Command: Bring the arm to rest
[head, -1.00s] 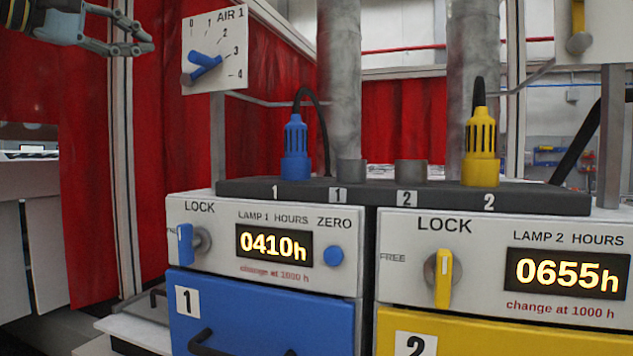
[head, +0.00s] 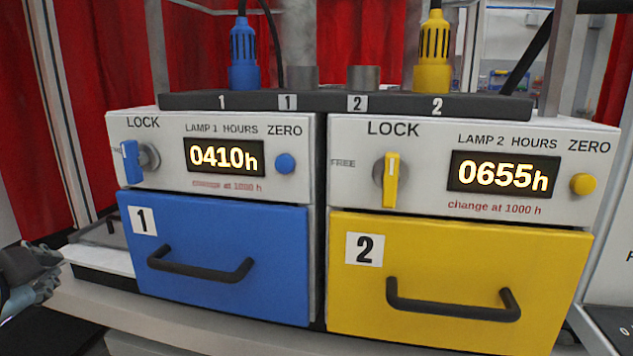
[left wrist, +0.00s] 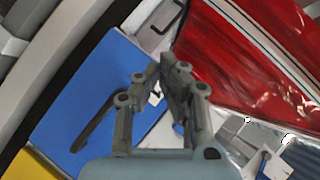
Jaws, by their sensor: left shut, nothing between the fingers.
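My left gripper (head: 42,272) is at the lower left edge of the head view, left of the blue drawer (head: 215,225) and apart from its handle. Its fingers are together with nothing between them. In the left wrist view my left gripper (left wrist: 168,72) points away from the camera, with the blue drawer (left wrist: 85,95) showing to its left and below. Most of my left arm is outside the head view. My right gripper is in neither view.
Lamp unit 1 has a blue lock knob (head: 130,161), upright, and reads 0410h. The yellow drawer (head: 450,255) is shut; its lock knob (head: 390,180) is upright. Blue (head: 243,55) and yellow (head: 432,55) plugs stand on the black strip. A red curtain (left wrist: 255,65) hangs behind.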

